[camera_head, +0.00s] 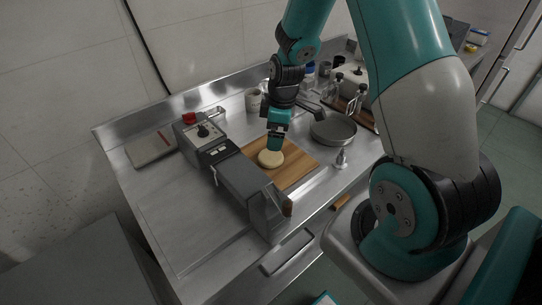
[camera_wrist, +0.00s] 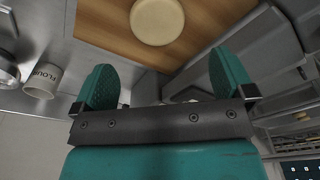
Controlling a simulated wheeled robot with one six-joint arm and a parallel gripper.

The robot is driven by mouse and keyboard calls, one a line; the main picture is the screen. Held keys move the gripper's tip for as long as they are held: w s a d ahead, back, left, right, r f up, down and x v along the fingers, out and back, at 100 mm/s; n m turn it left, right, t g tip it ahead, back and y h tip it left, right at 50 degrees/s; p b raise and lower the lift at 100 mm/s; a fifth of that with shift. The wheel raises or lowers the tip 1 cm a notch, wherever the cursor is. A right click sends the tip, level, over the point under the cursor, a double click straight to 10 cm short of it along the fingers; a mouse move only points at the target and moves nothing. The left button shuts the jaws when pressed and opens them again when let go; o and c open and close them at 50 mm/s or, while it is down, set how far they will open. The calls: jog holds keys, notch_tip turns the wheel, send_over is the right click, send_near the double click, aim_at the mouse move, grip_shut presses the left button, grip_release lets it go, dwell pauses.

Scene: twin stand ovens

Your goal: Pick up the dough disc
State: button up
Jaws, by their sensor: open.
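The dough disc (camera_head: 270,158) is pale and round and lies on a wooden board (camera_head: 297,169) on the steel counter. In the wrist view the dough disc (camera_wrist: 157,20) is at the top centre, on the board (camera_wrist: 100,22), beyond the fingertips. My gripper (camera_head: 276,144) is just above or beside the disc in the head view; the exact gap is hard to tell there. In the wrist view my gripper (camera_wrist: 163,80) has its two teal fingers wide apart with nothing between them.
A grey machine (camera_head: 245,180) with a red knob stands close at the board's left. A round pan (camera_head: 333,129) and a small metal object (camera_head: 341,158) are to the right. A flour cup (camera_wrist: 43,80) and bottles stand behind. The counter's front left (camera_head: 180,225) is bare.

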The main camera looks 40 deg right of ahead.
send_over(271, 156)
jog(key=f, duration=0.4)
jog(key=shift+s+d+f, duration=0.1)
jog(key=shift+s+d, duration=0.1)
jog(key=shift+s, duration=0.15)
jog(key=shift+w+a+f+p, duration=0.15)
jog(key=shift+f+p, duration=0.45)
jog(key=shift+f, duration=0.7)
jog(key=shift+w+f+p, duration=0.25)
jog(key=shift+f+p, duration=0.3)
jog(key=shift+f, duration=0.7)
jog(key=c, duration=0.8)
